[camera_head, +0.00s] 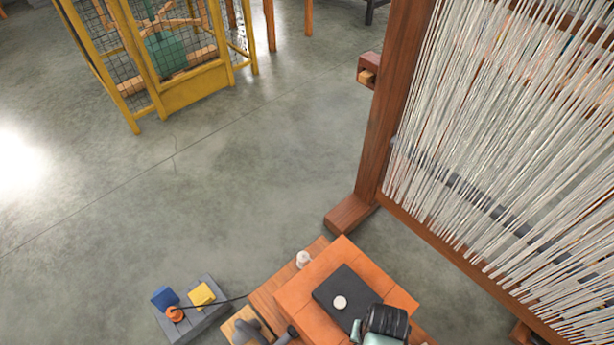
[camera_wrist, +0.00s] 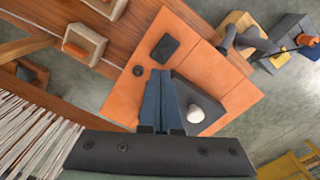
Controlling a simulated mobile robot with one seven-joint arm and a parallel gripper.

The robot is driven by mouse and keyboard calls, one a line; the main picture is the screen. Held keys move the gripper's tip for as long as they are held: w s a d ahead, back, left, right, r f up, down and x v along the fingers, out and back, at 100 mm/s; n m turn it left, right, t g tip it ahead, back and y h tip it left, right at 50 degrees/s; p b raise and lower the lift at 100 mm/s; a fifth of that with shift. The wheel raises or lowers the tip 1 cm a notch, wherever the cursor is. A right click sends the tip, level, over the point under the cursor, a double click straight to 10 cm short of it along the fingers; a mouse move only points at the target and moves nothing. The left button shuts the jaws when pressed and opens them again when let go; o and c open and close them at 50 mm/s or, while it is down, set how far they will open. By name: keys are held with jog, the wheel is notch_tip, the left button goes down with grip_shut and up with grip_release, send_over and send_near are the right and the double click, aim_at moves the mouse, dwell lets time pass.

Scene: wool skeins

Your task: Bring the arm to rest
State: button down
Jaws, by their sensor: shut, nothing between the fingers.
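My gripper (camera_wrist: 161,82) shows in the wrist view with its two blue-grey fingers together and nothing between them. It is above an orange surface (camera_wrist: 130,97) on a wooden bench. A dark grey plate (camera_wrist: 222,128) lies on that surface beside the fingers, with a small white round thing (camera_wrist: 195,114) on it. In the head view the orange surface (camera_head: 300,291), the dark plate (camera_head: 338,282) and the white round thing (camera_head: 340,303) show at the bottom. Part of my arm covers the lower right of the plate there; the fingers cannot be made out.
A large loom frame (camera_head: 386,110) with pale warp threads stands at the right. A small white item (camera_head: 303,259) is on the bench edge. A grey box (camera_head: 208,318) with blue and yellow pieces is left of it. A yellow mesh cage (camera_head: 198,88) stands far back. Open floor lies between.

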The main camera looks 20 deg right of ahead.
jog(key=shift+w+r, duration=0.1)
jog(key=shift+r, duration=0.05)
